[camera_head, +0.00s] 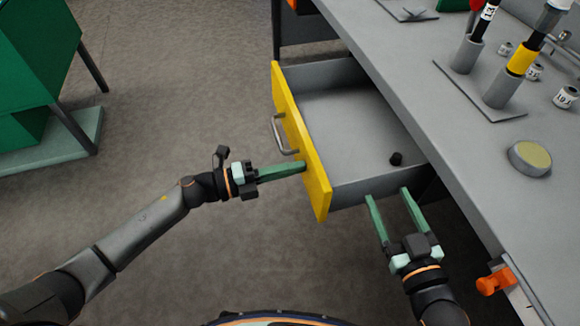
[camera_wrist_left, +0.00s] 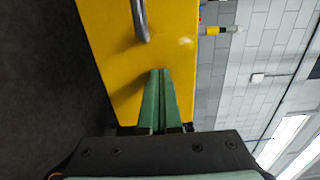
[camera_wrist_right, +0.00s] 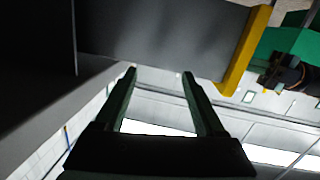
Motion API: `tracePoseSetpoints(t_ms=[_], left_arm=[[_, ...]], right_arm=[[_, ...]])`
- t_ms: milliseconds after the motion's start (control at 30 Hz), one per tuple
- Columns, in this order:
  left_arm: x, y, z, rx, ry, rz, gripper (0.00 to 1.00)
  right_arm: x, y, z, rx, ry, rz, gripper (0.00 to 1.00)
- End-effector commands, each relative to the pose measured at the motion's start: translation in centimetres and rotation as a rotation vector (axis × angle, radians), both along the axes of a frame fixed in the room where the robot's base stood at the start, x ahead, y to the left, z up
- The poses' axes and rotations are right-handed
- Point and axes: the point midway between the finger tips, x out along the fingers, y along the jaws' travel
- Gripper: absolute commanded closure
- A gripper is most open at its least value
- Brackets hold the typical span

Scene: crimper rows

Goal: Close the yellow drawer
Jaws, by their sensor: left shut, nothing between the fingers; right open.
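The yellow drawer (camera_head: 300,145) stands pulled out from under the grey workbench, with a metal handle (camera_head: 280,136) on its yellow front. In the left wrist view the shut fingers (camera_wrist_left: 161,72) point at the yellow face (camera_wrist_left: 110,60) beside the handle (camera_wrist_left: 140,20); contact is hard to tell. My right gripper (camera_head: 388,194) is open and empty, near the drawer's near side wall; the wall (camera_wrist_right: 165,35) also shows in the right wrist view.
The workbench (camera_head: 400,85) carries grey holders with tools (camera_head: 505,88), small labelled jars (camera_head: 566,97) and a round yellow-topped tin (camera_head: 530,157). An orange clamp-like part (camera_head: 494,281) sits at the bench's near edge. A green cabinet (camera_head: 35,50) stands at the left, with free floor between.

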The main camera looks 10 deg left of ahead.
Motion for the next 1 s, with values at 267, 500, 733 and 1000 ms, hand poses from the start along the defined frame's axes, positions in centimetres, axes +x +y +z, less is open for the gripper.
tracePoseSetpoints(t_ms=[267,500,733,1000], left_arm=[[0.8,-1.9,0.1,-0.002,-0.003,-0.003,1.00],[2.8,-6.9,0.1,-0.004,-0.004,-0.004,1.00],[4.8,-11.9,-0.1,-0.003,-0.003,-0.003,1.00],[6.7,-16.5,-0.2,-0.001,-0.002,-0.003,1.00]], right_arm=[[0.1,0.0,0.2,-0.001,-0.014,0.002,0.29],[0.4,0.1,2.7,-0.005,-0.119,0.016,0.29],[0.0,0.5,8.3,-0.001,-0.352,0.045,0.29],[-3.0,1.3,16.1,0.001,-0.709,0.105,0.29]])
